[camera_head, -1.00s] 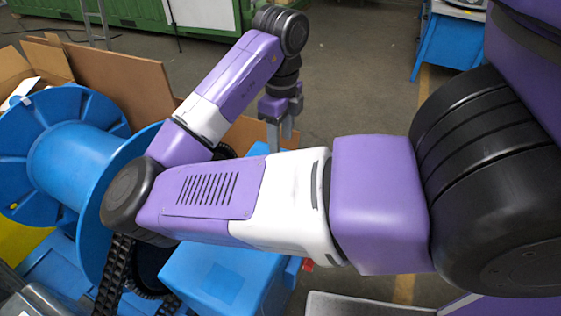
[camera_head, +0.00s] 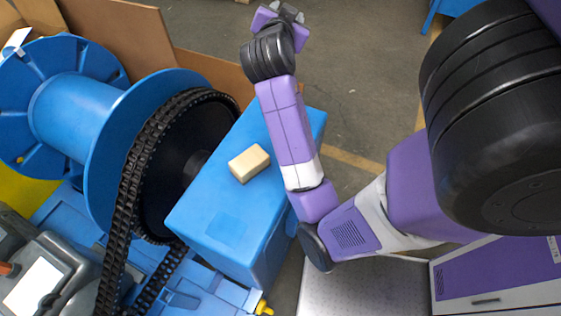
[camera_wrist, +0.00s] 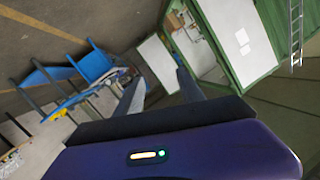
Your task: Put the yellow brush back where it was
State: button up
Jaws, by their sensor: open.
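I cannot make out a clear yellow brush in either view. A small yellow item (camera_head: 264,308) shows at the bottom edge of the head view, partly cut off; I cannot tell what it is. My gripper (camera_wrist: 158,90) is open in the wrist view, with nothing between its fingers. In the head view, my gripper (camera_head: 277,13) is at the top, beyond the blue box and far from the yellow item. Its fingertips are hard to see there.
A pale cream block (camera_head: 249,163) lies on the blue box (camera_head: 222,219). A black chain (camera_head: 128,200) runs over a dark wheel beside the blue spool (camera_head: 75,118). Cardboard (camera_head: 120,32) stands behind. Floor right of my forearm is clear. The wrist view shows a green cabinet (camera_wrist: 243,38).

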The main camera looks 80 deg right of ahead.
jog(key=w+a+f+n+t+y, duration=0.2)
jog(key=w+a+f+n+t, duration=0.4)
jog(key=w+a+n+t, duration=0.4)
jog(key=s+a+f+n+t+y, duration=0.1)
jog(key=a+f+n+t+y, duration=0.1)
jog(key=a+f+n+y, duration=0.3)
jog(key=s+a+f+n+t+y, duration=0.1)
jog(key=a+n, duration=0.2)
jog(key=a, duration=0.5)
jog(key=s+a+f+n+y, duration=0.1)
jog(key=s+a+y, duration=0.3)
jog(key=s+a, duration=0.4)
jog(key=s+a+f+n+t+y, duration=0.1)
jog(key=s+a+y, duration=0.3)
jog(key=s+a, duration=0.4)
jog(key=a+f+n, duration=0.1)
jog(key=a, duration=0.6)
jog(key=shift+n, duration=0.4)
jog(key=shift+a+f, duration=0.1)
